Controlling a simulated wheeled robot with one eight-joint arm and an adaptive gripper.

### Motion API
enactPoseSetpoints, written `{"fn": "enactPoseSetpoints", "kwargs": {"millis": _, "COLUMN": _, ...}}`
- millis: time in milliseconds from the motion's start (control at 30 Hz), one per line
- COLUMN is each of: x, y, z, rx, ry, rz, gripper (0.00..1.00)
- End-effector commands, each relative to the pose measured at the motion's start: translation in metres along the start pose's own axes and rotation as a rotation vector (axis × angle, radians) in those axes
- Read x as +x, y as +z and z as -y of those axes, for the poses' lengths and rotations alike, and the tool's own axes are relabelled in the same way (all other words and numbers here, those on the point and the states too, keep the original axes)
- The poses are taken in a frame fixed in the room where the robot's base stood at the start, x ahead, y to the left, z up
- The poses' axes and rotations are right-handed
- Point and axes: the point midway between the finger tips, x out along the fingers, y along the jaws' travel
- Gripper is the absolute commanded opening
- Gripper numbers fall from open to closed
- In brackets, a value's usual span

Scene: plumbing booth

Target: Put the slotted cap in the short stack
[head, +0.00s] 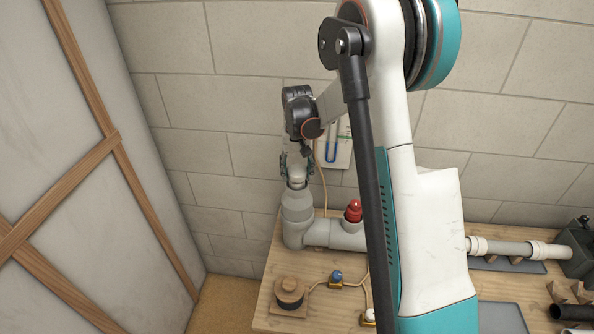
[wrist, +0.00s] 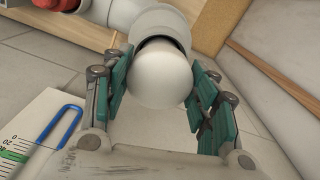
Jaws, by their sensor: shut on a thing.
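My gripper (head: 296,165) is shut on a smooth whitish rounded piece, taken as the slotted cap (wrist: 160,77). Its green-padded fingers (wrist: 160,95) stand on both sides of the piece. No slots show from these sides. The piece also shows in the head view (head: 297,179), right at the top of the upright grey pipe, the short stack (head: 297,206). In the wrist view the grey pipe's rim (wrist: 158,22) is just behind the piece. I cannot tell whether the piece is inside the rim or only over it.
A red cap (head: 353,211) sits on a branch of the grey pipe to the right. A round wooden piece (head: 290,290) and a blue-topped item (head: 336,277) are on the bench (head: 262,309). A gauge card (head: 338,146) is against the block wall. A wood-framed panel (head: 110,150) stands left.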

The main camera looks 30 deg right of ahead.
Motion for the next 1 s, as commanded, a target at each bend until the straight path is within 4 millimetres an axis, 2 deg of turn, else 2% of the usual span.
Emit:
{"fn": "enactPoseSetpoints", "kwargs": {"millis": 467, "x": 0.0027, "y": 0.0, "z": 0.0, "rx": 0.0, "ry": 0.0, "rz": 0.0, "gripper": 0.27}}
{"fn": "enactPoseSetpoints", "kwargs": {"millis": 500, "x": 0.0027, "y": 0.0, "z": 0.0, "rx": 0.0, "ry": 0.0, "rz": 0.0, "gripper": 0.6}}
{"fn": "enactPoseSetpoints", "kwargs": {"millis": 567, "x": 0.0027, "y": 0.0, "z": 0.0, "rx": 0.0, "ry": 0.0, "rz": 0.0, "gripper": 0.74}}
{"fn": "enactPoseSetpoints", "kwargs": {"millis": 600, "x": 0.0027, "y": 0.0, "z": 0.0, "rx": 0.0, "ry": 0.0, "rz": 0.0, "gripper": 0.77}}
{"fn": "enactPoseSetpoints", "kwargs": {"millis": 1000, "x": -0.0003, "y": 0.0, "z": 0.0, "rx": 0.0, "ry": 0.0, "rz": 0.0, "gripper": 0.77}}
